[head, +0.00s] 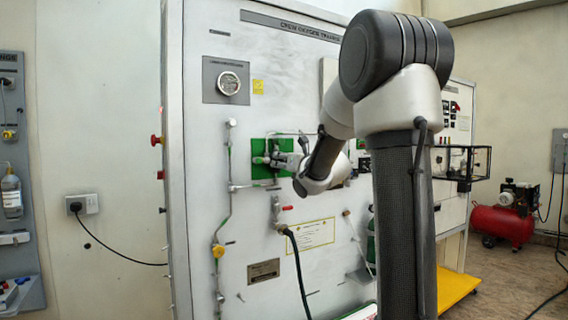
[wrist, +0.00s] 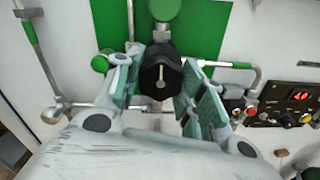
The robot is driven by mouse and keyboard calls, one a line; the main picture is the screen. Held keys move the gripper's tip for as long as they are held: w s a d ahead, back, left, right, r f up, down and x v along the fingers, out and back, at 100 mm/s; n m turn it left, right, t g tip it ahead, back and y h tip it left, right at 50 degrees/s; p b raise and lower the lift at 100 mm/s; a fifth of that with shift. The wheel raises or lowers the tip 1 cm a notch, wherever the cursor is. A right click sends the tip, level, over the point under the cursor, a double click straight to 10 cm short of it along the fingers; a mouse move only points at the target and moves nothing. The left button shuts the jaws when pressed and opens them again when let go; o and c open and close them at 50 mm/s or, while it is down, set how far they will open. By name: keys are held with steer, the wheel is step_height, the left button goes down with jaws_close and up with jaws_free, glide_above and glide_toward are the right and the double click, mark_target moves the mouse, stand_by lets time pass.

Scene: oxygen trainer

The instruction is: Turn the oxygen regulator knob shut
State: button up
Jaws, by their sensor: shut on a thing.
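The oxygen regulator knob (wrist: 160,75) is black and faceted, with a light pointer mark on its face. It sits in front of a green square plate (wrist: 210,30) on the white trainer panel. My gripper (wrist: 158,85) has one finger on each side of the knob in the wrist view and is shut on it. In the head view my gripper (head: 283,160) reaches the green plate (head: 258,172), and it hides the knob there.
A round gauge (head: 229,84) is above left of the plate. Pipes with a yellow fitting (head: 218,251) run down the panel, and a black hose (head: 297,262) hangs below. In the wrist view a control box (wrist: 290,105) with a red display is at the right.

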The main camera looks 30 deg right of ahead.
steer(key=shift+f, duration=0.2)
steer(key=o, duration=1)
steer(key=shift+r, duration=0.15)
steer(key=s, duration=1.2)
steer(key=shift+d, duration=0.2)
